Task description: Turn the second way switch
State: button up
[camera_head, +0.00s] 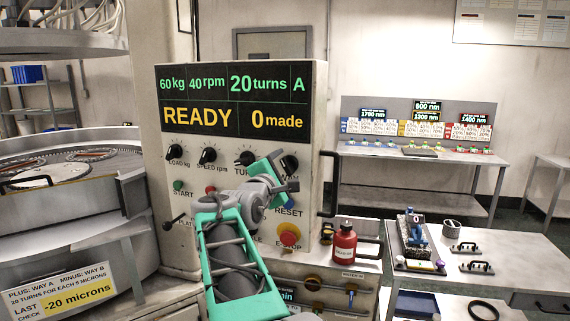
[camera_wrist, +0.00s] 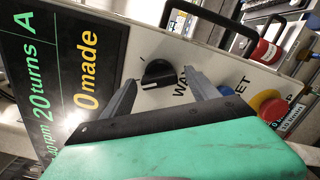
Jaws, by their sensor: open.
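The black WAY knob (camera_head: 289,163) is the rightmost in the row of knobs on the control panel. In the wrist view the knob (camera_wrist: 160,74) sits in front of my gripper, with its label partly hidden by a finger. My gripper (camera_wrist: 161,79) is open, its fingers on either side of the knob; whether they touch it I cannot tell. In the head view my green gripper (camera_head: 276,180) is just below and left of the knob. The display (camera_head: 237,100) reads 60 kg, 40 rpm, 20 turns, A, READY, 0 made.
The TURNS knob (camera_head: 244,157) is partly behind my gripper. The red emergency stop (camera_head: 289,234) is below, and a black handle (camera_head: 330,184) stands at the panel's right edge. A red bottle (camera_head: 344,243) is right of the panel. A note (camera_head: 62,296) reads last check -20 microns.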

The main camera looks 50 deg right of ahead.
jog(key=shift+w+d, duration=0.15)
jog(key=shift+d, duration=0.35)
jog(key=c, duration=1.4)
